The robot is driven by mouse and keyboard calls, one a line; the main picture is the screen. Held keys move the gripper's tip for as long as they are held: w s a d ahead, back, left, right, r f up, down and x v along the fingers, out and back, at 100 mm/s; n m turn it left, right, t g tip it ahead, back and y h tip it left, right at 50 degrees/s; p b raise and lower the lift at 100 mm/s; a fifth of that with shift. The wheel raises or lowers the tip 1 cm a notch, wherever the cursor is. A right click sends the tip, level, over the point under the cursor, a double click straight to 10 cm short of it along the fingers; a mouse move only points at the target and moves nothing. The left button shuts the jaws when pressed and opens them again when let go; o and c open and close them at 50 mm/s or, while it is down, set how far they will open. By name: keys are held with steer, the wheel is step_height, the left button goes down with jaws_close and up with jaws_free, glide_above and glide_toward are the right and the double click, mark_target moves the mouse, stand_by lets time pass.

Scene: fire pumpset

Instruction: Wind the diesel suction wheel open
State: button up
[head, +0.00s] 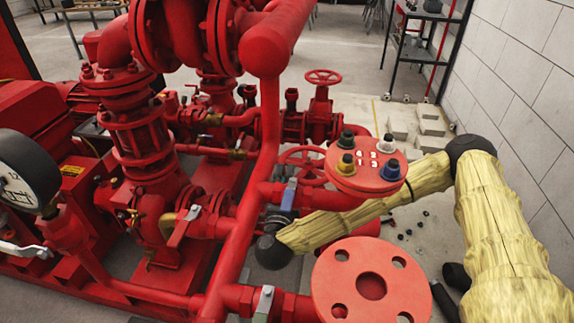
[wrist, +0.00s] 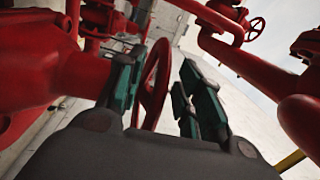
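A red handwheel (wrist: 154,88) shows nearly edge-on in the wrist view, between the two fingers of my gripper (wrist: 162,62). The fingers are apart, with a gap on each side of the rim, so the gripper is open. I cannot tell how deep the rim lies between them. In the head view a red handwheel (head: 303,160) stands behind the numbered flange, partly hidden by it; it looks like the same wheel. My arm reaches in low from the right below it, and my gripper is mostly hidden there. No label shows which wheel is the diesel suction one.
A smaller red handwheel (head: 323,77) stands farther back; a distant wheel (wrist: 257,28) shows in the wrist view. A round flange with coloured studs (head: 366,168) and a holed flange (head: 371,285) crowd my arm. A thick red pipe (head: 268,130) stands left. Small parts lie on the floor.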

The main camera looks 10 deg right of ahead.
steer(key=shift+b+x, duration=0.35)
steer(key=shift+x, duration=2.35)
jaws_close()
